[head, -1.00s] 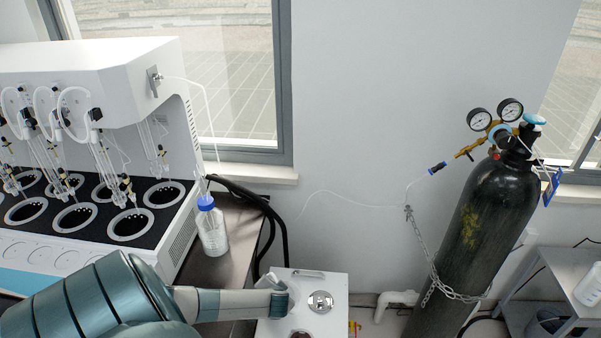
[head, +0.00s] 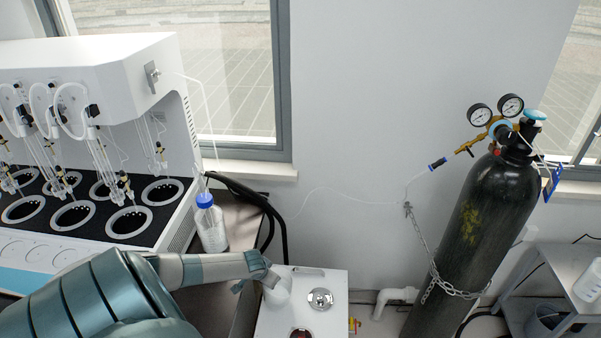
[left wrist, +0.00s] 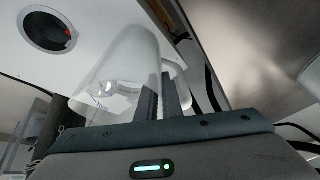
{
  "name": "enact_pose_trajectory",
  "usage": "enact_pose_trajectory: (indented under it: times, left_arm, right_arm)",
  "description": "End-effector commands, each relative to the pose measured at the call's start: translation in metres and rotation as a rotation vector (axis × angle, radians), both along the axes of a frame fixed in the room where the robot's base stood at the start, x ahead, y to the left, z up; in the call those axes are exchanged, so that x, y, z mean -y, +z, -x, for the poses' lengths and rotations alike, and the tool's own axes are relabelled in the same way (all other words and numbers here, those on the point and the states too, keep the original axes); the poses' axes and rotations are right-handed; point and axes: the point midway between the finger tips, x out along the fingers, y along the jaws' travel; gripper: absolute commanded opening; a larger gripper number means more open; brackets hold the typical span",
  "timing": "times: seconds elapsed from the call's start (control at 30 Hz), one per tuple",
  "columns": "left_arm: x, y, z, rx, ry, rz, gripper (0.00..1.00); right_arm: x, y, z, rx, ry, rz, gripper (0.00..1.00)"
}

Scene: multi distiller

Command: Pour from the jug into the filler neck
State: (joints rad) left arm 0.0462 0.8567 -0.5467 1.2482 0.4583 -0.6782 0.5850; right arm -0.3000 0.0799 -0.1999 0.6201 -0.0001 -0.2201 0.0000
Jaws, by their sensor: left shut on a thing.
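My left gripper (head: 266,272) is shut on a translucent white jug (head: 279,289), which is above the left part of a white box-shaped unit (head: 332,284). In the left wrist view the jug (left wrist: 122,65) looks tilted, and both fingers (left wrist: 162,98) are close together at its handle side. A dark round opening with a ring and some red inside, seemingly the filler neck (head: 301,333), is in the unit's top and is cut by the lower edge of the head view. The opening also shows in the left wrist view (left wrist: 48,32), apart from the jug. My right gripper is out of view.
A round metal cap (head: 320,299) sits on the unit's top. A blue-capped bottle (head: 210,223) stands on the dark bench beside the white distiller (head: 110,80). A chained black gas cylinder (head: 478,240) and a grey cart (head: 570,275) stand at the right.

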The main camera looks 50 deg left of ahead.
Motion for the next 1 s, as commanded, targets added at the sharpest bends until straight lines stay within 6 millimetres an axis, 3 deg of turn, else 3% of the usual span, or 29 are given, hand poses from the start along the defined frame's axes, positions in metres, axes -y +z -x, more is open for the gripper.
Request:
enact_pose_trajectory:
  times: [0.7,1.0]
  left_arm:
    - [-0.015,-0.008,-0.002,-0.019,-0.003,0.172,0.0]
    - [-0.016,-0.007,-0.002,-0.021,-0.005,0.199,0.0]
  right_arm:
    - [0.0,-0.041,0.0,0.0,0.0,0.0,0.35]
    - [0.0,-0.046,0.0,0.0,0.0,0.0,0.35]
